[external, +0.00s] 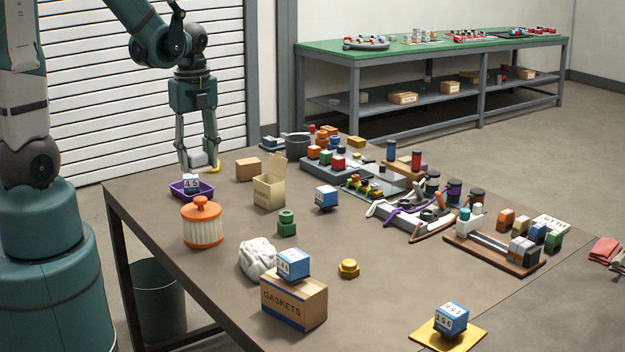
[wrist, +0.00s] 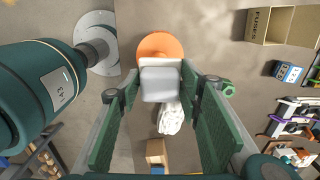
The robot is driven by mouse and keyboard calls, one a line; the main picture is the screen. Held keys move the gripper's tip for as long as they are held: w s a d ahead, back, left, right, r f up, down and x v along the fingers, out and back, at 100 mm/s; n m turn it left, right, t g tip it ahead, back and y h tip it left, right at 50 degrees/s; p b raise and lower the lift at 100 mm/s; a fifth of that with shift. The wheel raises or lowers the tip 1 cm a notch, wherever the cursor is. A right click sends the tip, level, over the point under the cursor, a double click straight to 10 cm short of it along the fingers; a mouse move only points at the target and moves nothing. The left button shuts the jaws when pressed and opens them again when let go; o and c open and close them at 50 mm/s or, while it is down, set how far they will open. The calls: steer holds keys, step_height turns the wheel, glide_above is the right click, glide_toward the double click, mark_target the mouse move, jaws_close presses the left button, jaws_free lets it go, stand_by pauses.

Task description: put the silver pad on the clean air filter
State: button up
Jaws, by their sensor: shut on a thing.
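My gripper (external: 200,160) is shut on a pale silver-grey pad (wrist: 161,84), which sits between the fingertips in the wrist view. The pad also shows as a light block under the fingers in the external view (external: 201,162). The air filter (external: 202,226) stands upright on the table, with an orange cap and knob, clean cream pleats and an orange base. In the external view the gripper is above and behind the filter, apart from it. In the wrist view the orange cap (wrist: 158,44) shows beyond the pad, which hides part of it.
A purple tray (external: 206,192) with a blue number block stands behind the filter. An open carton (external: 268,192), a white crumpled bag (external: 257,257) and a gaskets box (external: 293,305) stand around it. Clear table lies between the filter and the green nut-like part (external: 287,222).

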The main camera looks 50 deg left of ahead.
mark_target(196, 153)
steer(key=shift+f, duration=1.7)
steer(key=shift+f+b, duration=0.45)
steer(key=shift+f, duration=1.6)
steer(key=shift+f, duration=0.15)
steer(key=o, duration=0.9)
steer(key=shift+r, duration=0.25)
steer(key=shift+r+p, duration=0.75)
steer(key=shift+r, duration=5.15)
